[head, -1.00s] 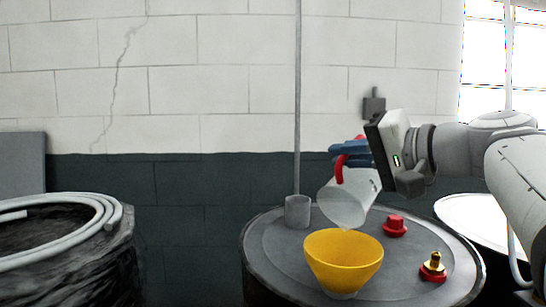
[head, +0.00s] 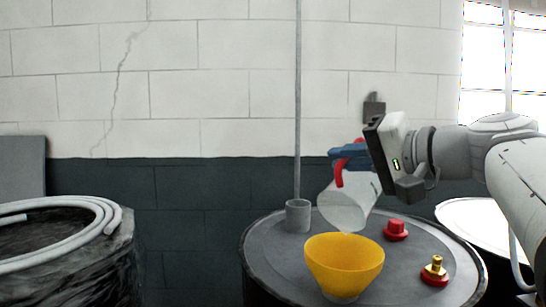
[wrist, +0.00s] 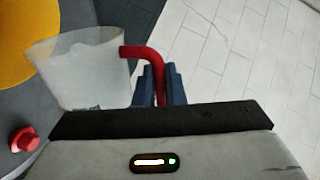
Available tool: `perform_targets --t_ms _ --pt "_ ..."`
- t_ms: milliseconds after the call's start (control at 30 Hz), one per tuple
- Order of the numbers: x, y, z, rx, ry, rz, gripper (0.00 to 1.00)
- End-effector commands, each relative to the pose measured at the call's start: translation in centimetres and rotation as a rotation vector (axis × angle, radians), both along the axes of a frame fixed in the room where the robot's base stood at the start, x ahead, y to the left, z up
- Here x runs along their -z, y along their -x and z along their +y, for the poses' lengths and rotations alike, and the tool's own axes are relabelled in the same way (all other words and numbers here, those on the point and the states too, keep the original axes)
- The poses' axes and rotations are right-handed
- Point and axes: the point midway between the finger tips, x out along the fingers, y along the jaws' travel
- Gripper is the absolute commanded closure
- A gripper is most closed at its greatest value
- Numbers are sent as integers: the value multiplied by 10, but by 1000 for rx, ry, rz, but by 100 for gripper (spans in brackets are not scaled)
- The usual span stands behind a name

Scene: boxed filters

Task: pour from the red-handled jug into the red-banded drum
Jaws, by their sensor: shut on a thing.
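The red-handled jug is a translucent white jug (head: 347,205) held tilted, mouth down to the left, above the drum top. It also shows in the wrist view (wrist: 85,72). My gripper (head: 350,155) is shut on its red handle; the blue fingers flank the handle in the wrist view (wrist: 158,85). A yellow funnel (head: 344,265) stands on the grey drum top (head: 275,262), just below and in front of the jug. It also shows in the wrist view (wrist: 15,45). I cannot see any liquid or stream. No red band shows on the drum's visible part.
A red cap (head: 396,230) and a red-based brass fitting (head: 435,271) lie on the drum top at right. A grey cup-like base (head: 298,216) with a tall thin pole stands at the back left. Another drum (head: 95,265) with a coiled hose (head: 108,222) stands at far left.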

Motion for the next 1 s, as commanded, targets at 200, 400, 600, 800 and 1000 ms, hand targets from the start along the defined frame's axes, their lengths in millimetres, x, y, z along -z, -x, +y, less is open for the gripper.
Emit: perform_targets --t_ms 200,400,600,800,1000 --pt "1 1 1 0 9 -9 100" --pt "2 3 3 0 23 -24 100" --pt "2 5 6 -1 40 -41 100" --pt "2 8 8 -1 56 -58 100" --pt "2 9 9 0 66 -69 100"
